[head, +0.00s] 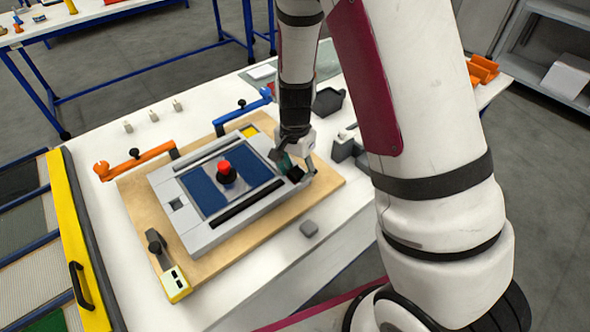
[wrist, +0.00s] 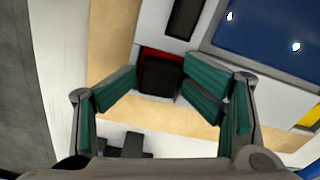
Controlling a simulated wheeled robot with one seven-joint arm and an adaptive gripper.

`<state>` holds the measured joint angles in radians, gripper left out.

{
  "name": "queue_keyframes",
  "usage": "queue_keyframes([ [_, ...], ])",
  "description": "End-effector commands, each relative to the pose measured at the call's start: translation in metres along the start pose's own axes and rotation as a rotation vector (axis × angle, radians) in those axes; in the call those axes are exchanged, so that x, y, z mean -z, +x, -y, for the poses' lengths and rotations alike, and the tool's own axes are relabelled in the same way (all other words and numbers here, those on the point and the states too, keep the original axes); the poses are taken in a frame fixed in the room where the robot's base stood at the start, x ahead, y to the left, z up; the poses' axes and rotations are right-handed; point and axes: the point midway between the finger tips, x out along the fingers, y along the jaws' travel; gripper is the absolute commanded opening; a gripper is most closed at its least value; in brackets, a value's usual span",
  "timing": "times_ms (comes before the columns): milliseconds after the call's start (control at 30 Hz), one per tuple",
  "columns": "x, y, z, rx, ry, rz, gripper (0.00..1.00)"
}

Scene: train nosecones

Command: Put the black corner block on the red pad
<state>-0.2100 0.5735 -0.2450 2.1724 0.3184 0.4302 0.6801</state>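The black corner block (wrist: 160,76) sits between the fingertips of my gripper (wrist: 160,80) in the wrist view, at a corner of the grey fixture. Both fingertips appear to meet its sides. The red pad (wrist: 160,52) shows as a thin strip along the block's far edge; the block hides the rest of it. I cannot tell whether the block rests on the pad or is just above it. In the head view my gripper (head: 297,169) is at the right end of the grey fixture (head: 213,235), with the dark block partly hidden between its fingers.
The fixture has a blue panel (head: 200,191) with a red-topped black knob (head: 226,173) and lies on a wooden board (head: 335,181). An orange clamp (head: 135,161) and a blue clamp (head: 241,108) stand behind. A black tray (head: 327,102) is behind my gripper.

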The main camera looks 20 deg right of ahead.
Motion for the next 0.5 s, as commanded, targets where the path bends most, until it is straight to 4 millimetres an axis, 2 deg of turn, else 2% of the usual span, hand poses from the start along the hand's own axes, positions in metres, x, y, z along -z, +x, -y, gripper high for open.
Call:
queue_keyframes([
  [133,-0.001,-0.004,-0.001,-0.002,0.000,0.001,0.53],
  [267,0.000,-0.021,0.000,0.002,-0.001,-0.001,0.53],
  [500,0.000,-0.072,0.002,0.006,-0.003,-0.003,0.53],
])
